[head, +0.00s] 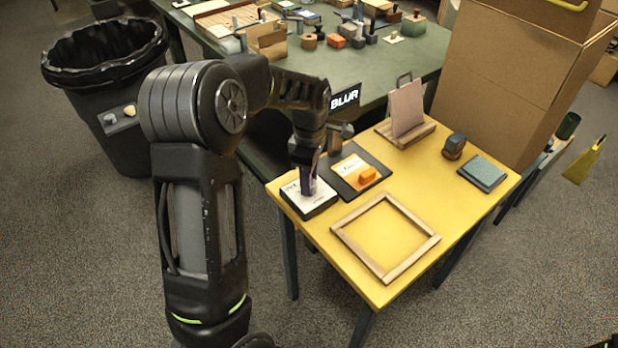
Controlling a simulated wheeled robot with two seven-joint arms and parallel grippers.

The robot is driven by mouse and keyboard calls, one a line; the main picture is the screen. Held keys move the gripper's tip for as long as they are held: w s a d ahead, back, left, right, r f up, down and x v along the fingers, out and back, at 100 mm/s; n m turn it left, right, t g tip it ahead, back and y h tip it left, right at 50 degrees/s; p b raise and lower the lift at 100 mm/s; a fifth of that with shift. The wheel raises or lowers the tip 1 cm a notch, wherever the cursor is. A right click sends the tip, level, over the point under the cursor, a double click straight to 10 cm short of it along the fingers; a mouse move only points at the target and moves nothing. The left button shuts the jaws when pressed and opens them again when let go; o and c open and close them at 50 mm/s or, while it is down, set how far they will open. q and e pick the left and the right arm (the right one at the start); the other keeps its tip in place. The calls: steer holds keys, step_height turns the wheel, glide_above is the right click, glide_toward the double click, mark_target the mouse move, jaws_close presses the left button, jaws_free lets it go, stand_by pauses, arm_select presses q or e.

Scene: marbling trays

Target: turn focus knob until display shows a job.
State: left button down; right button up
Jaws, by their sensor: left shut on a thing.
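A small dark display (345,98) stands at the edge between the green and yellow tables and reads "BLUR" in white letters. A low black box with a white top (318,205) sits at the left corner of the yellow table. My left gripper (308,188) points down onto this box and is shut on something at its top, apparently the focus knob. The fingers hide the knob, so its angle cannot be told.
The yellow table (460,215) also holds a dark mat (377,160) with an orange piece (367,175), a wooden frame (411,263), a board on a stand (406,108), a dark block (454,146) and a teal pad (483,172). A cardboard box (500,80) stands behind.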

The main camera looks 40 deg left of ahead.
arm_select(q)
steer(key=m, duration=0.5)
steer(key=shift+m+p, duration=0.3)
steer(key=shift+p, duration=0.05)
steer(key=m, duration=1.1)
steer(key=shift+m+p, duration=0.3)
steer(key=m, duration=0.5)
steer(key=shift+m, duration=0.4)
steer(key=c, duration=0.9)
jaws_free()
steer(key=shift+c, duration=0.2)
